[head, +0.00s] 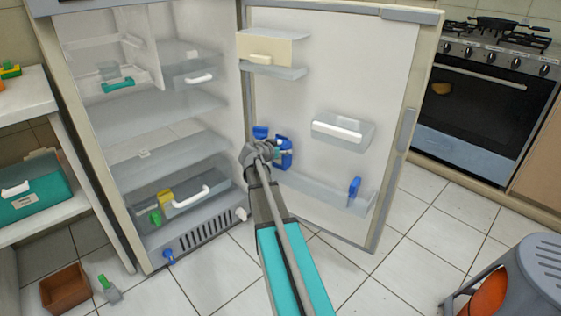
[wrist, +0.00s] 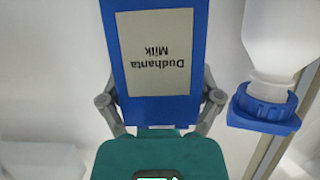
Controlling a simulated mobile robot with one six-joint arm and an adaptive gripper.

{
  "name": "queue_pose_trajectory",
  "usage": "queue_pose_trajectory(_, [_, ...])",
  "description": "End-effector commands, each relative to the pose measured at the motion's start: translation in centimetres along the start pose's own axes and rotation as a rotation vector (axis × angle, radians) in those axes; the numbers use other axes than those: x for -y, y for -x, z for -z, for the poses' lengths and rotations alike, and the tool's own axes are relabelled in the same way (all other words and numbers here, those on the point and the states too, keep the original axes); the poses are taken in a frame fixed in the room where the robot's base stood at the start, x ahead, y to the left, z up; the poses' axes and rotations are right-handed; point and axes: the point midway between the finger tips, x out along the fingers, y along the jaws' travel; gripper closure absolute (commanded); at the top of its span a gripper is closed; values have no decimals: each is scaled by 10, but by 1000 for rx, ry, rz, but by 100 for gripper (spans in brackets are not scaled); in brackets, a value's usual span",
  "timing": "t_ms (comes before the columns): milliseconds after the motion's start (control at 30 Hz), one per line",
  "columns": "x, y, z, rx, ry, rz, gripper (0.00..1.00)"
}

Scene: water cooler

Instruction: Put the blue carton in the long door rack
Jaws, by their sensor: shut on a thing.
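The blue carton (wrist: 115,75) fills the middle of the wrist view, with a cream label reading "Dudhanta Milk" upside down. My gripper (wrist: 160,100) is shut on it, one finger at each side. In the head view the carton (head: 286,153) shows partly, just right of my gripper (head: 264,150), in front of the open fridge door. The long door rack (head: 310,187) runs along the door's lower part. My gripper and arm hide its left end. I cannot tell whether the carton touches the rack.
A white bottle with a blue cap (wrist: 265,108) is close beside the carton in the wrist view. A blue item (head: 354,190) stands at the rack's right end. A short door bin (head: 343,130) sits above. The rack's middle looks clear.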

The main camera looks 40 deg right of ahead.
Motion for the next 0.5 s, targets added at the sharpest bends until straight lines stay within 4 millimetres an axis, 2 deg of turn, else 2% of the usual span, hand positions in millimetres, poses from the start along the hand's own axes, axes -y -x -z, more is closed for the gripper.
queue_pose_trajectory(267, [0,0,0,-1,0,-1,79])
queue_pose_trajectory(500, [-1,-5,-11,-1,0,-1,79])
